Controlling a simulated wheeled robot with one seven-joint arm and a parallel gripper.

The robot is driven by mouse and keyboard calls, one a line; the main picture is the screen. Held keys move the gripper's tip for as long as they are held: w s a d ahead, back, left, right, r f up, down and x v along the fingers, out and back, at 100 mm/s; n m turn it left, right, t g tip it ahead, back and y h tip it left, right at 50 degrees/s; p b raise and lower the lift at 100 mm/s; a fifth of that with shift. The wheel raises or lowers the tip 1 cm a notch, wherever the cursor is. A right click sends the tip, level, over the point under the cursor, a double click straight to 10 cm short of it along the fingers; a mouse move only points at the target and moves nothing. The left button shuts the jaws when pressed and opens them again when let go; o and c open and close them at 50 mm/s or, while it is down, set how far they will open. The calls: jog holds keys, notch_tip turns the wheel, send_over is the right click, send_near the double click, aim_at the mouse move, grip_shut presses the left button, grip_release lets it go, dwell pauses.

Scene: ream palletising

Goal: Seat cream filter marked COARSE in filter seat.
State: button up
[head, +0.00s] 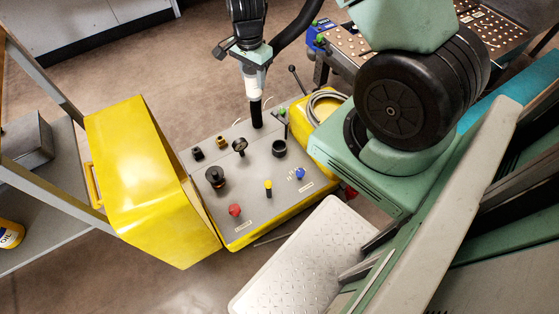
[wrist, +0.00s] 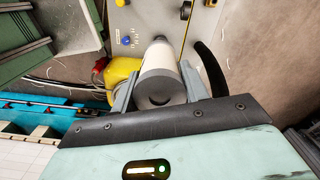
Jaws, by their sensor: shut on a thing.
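My gripper (head: 253,68) is above the far edge of the grey control panel (head: 250,205) and is shut on a cream filter (head: 252,84). In the wrist view the filter (wrist: 162,68) sits between the two fingers, its dark grey end towards the camera. No COARSE marking can be read on it. A black upright part (head: 257,113) shows just below the filter; I cannot tell whether they touch. An open dark round cup (head: 279,148) on the panel, right of and nearer than the filter, looks like the filter seat.
The panel carries a black knob (head: 215,175), a gauge (head: 239,146), a red button (head: 234,210), a blue knob (head: 300,174) and levers. A raised yellow cover (head: 150,175) stands to the left. A coiled hose (head: 325,104) lies at right. A tread plate (head: 310,255) is in front.

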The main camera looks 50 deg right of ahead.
jog(key=d+f+m+b, duration=0.3)
jog(key=f+m+b, duration=0.3)
jog(key=f+b, duration=0.4)
jog(key=d+f+m+b, duration=0.3)
jog(key=f+m+b, duration=0.4)
jog(key=f+b, duration=0.4)
jog(key=s+d+f+m+b, duration=0.1)
jog(key=d+f+m+b, duration=0.2)
jog(key=f, duration=1.7)
jog(key=shift+d+f+m+b, duration=0.2)
jog(key=shift+m+b, duration=0.9)
jog(key=shift+b, duration=0.8)
jog(key=shift+d+f+m+b, duration=0.1)
jog(key=shift+d+m+b, duration=0.1)
jog(key=shift+m+b, duration=1.3)
jog(key=shift+n+b, duration=0.4)
jog(key=shift+f, duration=0.1)
jog(key=o, duration=1)
jog(key=shift+o, duration=0.6)
